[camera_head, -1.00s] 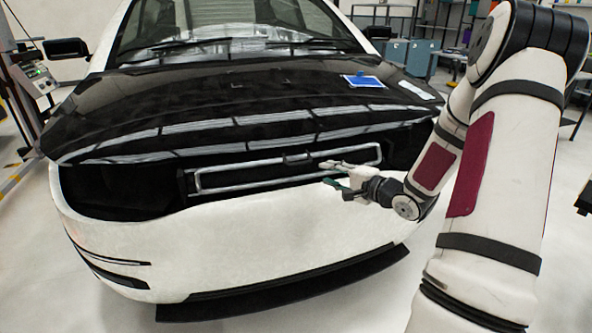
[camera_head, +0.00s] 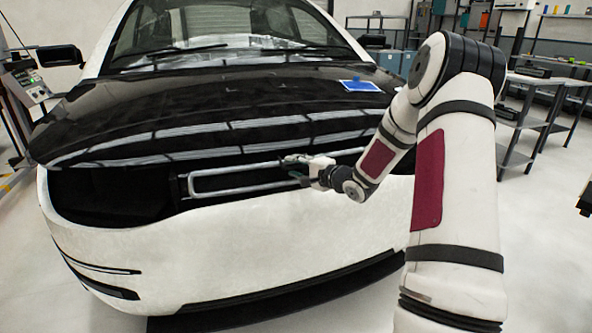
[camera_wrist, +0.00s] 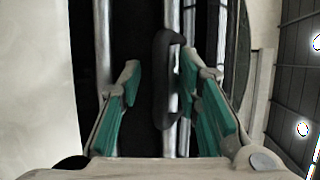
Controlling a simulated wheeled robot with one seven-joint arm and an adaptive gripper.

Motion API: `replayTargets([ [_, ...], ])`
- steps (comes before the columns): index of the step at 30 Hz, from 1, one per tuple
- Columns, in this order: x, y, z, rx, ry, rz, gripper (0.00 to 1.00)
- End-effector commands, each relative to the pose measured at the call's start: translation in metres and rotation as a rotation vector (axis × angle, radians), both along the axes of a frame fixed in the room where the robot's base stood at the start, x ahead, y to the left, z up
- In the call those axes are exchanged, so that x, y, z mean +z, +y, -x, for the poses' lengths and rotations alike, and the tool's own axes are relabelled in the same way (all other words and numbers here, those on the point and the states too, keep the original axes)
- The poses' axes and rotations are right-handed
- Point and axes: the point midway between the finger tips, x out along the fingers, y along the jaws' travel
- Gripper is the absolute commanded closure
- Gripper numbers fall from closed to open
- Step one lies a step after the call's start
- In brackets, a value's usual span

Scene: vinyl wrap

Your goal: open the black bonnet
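The black bonnet (camera_head: 215,102) is on the front of a white car and stands slightly raised, with a dark gap under its front edge. A silver bar frame (camera_head: 235,180) shows in that gap. In the wrist view a black handle-like loop (camera_wrist: 165,80) is fixed on the silver bars (camera_wrist: 183,60). My gripper (camera_head: 295,168) is at the gap, in front of the bar frame. In the wrist view my gripper (camera_wrist: 158,85) is open, its green-padded fingers on either side of the black loop. Whether they touch it cannot be told.
A blue card (camera_head: 360,85) lies on the bonnet's right side. The white bumper (camera_head: 225,245) is below the gap. A control stand (camera_head: 30,85) is at the left and metal shelving (camera_head: 530,120) at the right.

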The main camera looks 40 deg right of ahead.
Motion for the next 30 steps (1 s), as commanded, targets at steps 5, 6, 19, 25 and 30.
replayTargets([
  [5, 0.000, 0.000, -0.001, 0.000, 0.000, 0.000, 0.69],
  [6, 0.000, 0.000, -0.001, 0.000, 0.000, 0.000, 0.69],
  [19, 0.000, 0.000, 0.000, -0.001, 0.001, 0.000, 1.00],
  [25, 0.000, 0.002, 0.007, 0.000, 0.004, -0.002, 1.00],
  [30, 0.001, 0.004, 0.018, -0.001, 0.004, -0.002, 1.00],
])
